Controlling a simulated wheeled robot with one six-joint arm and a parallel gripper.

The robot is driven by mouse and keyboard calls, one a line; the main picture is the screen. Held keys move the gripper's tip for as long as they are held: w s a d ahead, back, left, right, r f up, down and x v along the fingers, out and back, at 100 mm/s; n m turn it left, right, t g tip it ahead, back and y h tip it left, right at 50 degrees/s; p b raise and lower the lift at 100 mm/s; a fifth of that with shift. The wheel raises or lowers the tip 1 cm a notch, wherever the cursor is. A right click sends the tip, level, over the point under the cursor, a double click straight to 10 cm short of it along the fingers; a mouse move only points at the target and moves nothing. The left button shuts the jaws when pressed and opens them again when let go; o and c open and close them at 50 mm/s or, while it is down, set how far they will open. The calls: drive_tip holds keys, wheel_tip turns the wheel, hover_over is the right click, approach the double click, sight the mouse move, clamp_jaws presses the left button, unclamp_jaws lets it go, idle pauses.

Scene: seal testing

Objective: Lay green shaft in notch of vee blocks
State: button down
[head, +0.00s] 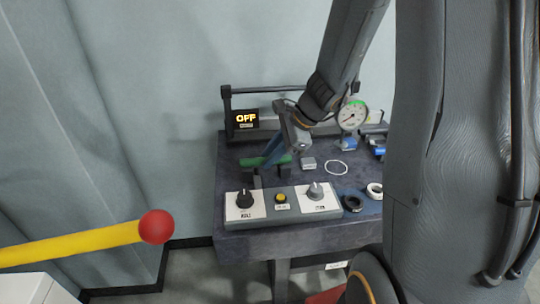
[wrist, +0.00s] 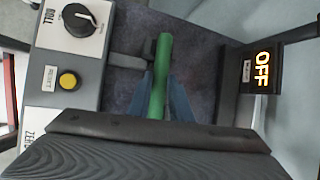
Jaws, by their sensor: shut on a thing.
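The green shaft (head: 278,160) is between the blue fingers of my gripper (head: 272,157), over the left part of the dark bench in the head view. In the wrist view the shaft (wrist: 161,75) stands out beyond the gripper fingers (wrist: 159,98), which are shut on it. Dark block shapes (head: 258,180), likely the vee blocks, show just below the shaft behind the control box.
A control box (head: 265,207) with two knobs and a yellow button runs along the bench (head: 300,240) front. A display reading OFF (head: 246,119) stands behind left. A dial gauge (head: 352,115), a white ring (head: 336,168) and dark and white rings lie to the right.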

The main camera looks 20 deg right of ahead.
drive_tip(key=shift+f+b, duration=0.5)
drive_tip(key=shift+f, duration=0.1)
drive_tip(key=c, duration=1.5)
unclamp_jaws()
drive_tip(key=shift+c, duration=0.2)
drive_tip(key=v, duration=0.8)
